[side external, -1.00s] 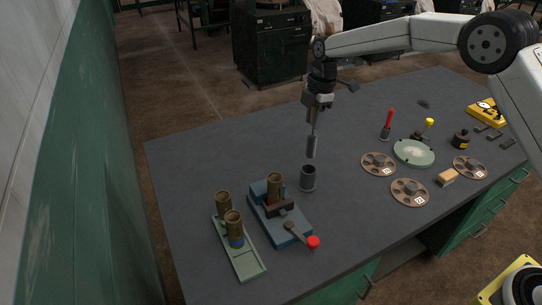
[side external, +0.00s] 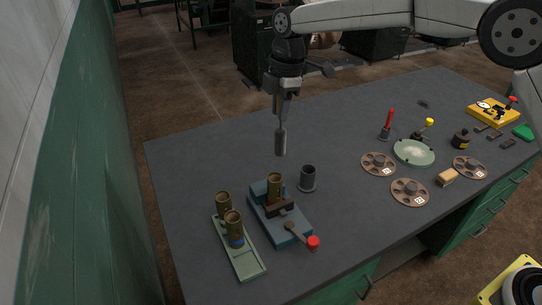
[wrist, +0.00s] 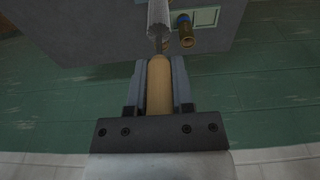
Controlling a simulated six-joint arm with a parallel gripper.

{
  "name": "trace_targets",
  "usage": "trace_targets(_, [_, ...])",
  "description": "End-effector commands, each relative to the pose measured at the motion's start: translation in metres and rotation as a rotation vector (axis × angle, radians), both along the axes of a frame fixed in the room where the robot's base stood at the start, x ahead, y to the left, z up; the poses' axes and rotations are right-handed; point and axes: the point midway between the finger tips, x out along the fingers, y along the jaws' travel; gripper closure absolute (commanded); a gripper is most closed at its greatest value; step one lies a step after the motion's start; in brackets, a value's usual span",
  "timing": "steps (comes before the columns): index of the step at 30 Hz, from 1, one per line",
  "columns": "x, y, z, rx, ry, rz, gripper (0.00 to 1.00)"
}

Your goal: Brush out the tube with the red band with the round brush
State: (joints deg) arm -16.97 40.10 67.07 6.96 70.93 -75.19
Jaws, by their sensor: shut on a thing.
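My gripper (side external: 287,92) is shut on the round brush, holding it upright with its grey bristle head (side external: 281,142) down. The wrist view shows its wooden handle (wrist: 159,88) between the jaws and the bristle head (wrist: 158,18) beyond. A brass tube (side external: 275,183) stands upright in the blue vise (side external: 292,232); reddish colour shows low on it, partly hidden by the dark jaw. The brush tip appears a little above this tube's mouth and apart from it; exact alignment is unclear. The vise has a lever with a red knob (side external: 313,242).
A pale green tray (side external: 248,264) left of the vise holds a blue-banded tube (side external: 234,228) and another brass tube (side external: 222,203). An empty dark cup (side external: 308,178) stands right of the vise. Brown discs (side external: 409,192) and a green dish (side external: 414,152) lie farther right. The back left table is clear.

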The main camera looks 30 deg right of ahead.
Motion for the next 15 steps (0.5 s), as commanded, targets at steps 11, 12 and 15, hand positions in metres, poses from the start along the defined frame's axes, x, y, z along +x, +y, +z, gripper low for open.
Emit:
trace_targets(11, [-0.008, 0.017, -0.042, 0.000, 0.002, 0.000, 1.00])
trace_targets(12, [-0.008, 0.017, -0.045, 0.000, 0.001, 0.000, 1.00])
trace_targets(15, [-0.008, 0.017, -0.050, 0.000, 0.001, 0.000, 1.00])
